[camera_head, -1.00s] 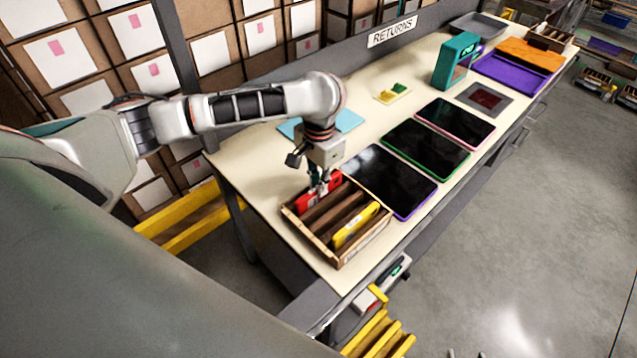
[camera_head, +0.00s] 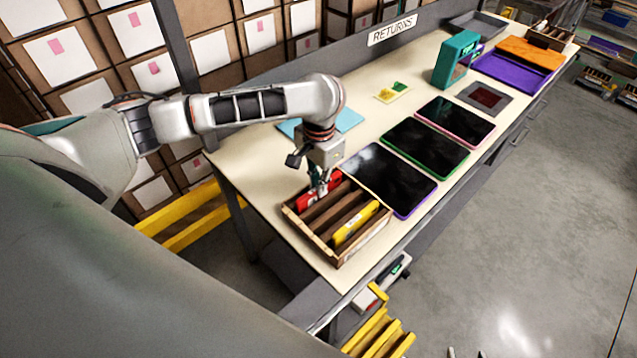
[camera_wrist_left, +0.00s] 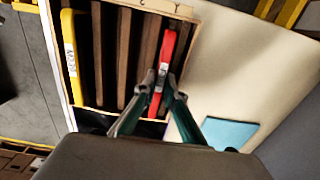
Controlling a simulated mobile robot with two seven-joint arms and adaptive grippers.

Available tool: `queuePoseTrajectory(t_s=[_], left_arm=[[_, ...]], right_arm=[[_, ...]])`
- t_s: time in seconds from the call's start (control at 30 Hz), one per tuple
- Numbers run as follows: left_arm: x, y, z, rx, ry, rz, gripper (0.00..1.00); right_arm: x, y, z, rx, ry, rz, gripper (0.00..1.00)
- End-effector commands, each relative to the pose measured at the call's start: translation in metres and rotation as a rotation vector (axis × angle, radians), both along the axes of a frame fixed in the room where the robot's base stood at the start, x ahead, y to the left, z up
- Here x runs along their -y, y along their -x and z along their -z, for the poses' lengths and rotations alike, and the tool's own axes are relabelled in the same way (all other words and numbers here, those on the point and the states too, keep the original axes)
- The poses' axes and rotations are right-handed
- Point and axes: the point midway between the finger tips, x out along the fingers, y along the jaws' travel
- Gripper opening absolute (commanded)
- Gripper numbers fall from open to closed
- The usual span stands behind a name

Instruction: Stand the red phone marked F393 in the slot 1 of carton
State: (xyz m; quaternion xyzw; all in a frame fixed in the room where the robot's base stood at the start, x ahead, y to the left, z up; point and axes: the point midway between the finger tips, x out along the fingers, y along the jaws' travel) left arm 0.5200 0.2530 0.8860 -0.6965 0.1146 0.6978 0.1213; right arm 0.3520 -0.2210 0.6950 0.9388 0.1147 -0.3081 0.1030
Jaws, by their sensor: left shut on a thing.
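The wooden carton (camera_head: 337,258) stands at the near end of the table, with several slots between brown dividers. My left gripper (camera_head: 320,188) is over its left side and shut on the red phone (camera_head: 304,202). The phone stands on edge at the outermost slot on that side; its lower part is hidden by the carton. In the left wrist view, the red phone (camera_wrist_left: 168,45) lines up with the rightmost slot, between the fingertips (camera_wrist_left: 161,88). Its marking is too small to read. My right gripper is not in view.
A yellow phone (camera_head: 354,226) stands in the carton's opposite end slot; the slots between look empty. Dark tablets (camera_head: 389,180) lie just beyond the carton. A blue sheet (camera_head: 345,120) lies behind my gripper. A teal box (camera_head: 456,60) and purple tray (camera_head: 516,76) are further back.

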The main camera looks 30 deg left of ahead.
Motion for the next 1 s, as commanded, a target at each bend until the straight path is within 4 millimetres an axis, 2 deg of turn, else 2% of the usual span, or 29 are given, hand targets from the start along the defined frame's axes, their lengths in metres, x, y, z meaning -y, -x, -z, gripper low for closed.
queuePoseTrajectory(t_s=[0.13,0.17,0.2,0.23,0.53,0.67,0.77,1.0], left_arm=[[0.000,0.000,0.000,0.000,0.000,0.000,0.00],[0.000,0.000,0.000,0.000,0.000,0.000,0.18],[0.000,0.000,0.000,0.000,0.000,0.000,0.28],[0.000,0.000,0.000,0.000,0.000,0.000,0.30],[0.000,0.000,0.000,0.000,-0.001,0.000,0.30],[-0.001,-0.001,-0.007,0.003,-0.002,0.001,0.30],[-0.001,-0.002,-0.021,0.006,-0.001,0.001,0.30],[0.000,-0.002,-0.068,0.007,-0.002,0.000,0.30]], right_arm=[[-0.001,0.000,0.000,0.000,-0.001,-0.001,0.40],[-0.001,0.000,0.000,0.000,-0.001,-0.001,0.40],[-0.001,0.000,0.000,0.000,-0.001,-0.001,0.40],[-0.001,0.000,0.000,0.000,-0.001,-0.001,0.40],[0.004,0.003,0.003,-0.006,0.010,-0.006,0.40],[0.004,0.003,0.003,-0.005,0.009,-0.005,0.40],[0.003,0.002,0.002,-0.004,0.008,-0.004,0.40],[0.003,0.001,0.001,-0.002,0.006,-0.004,0.40]])
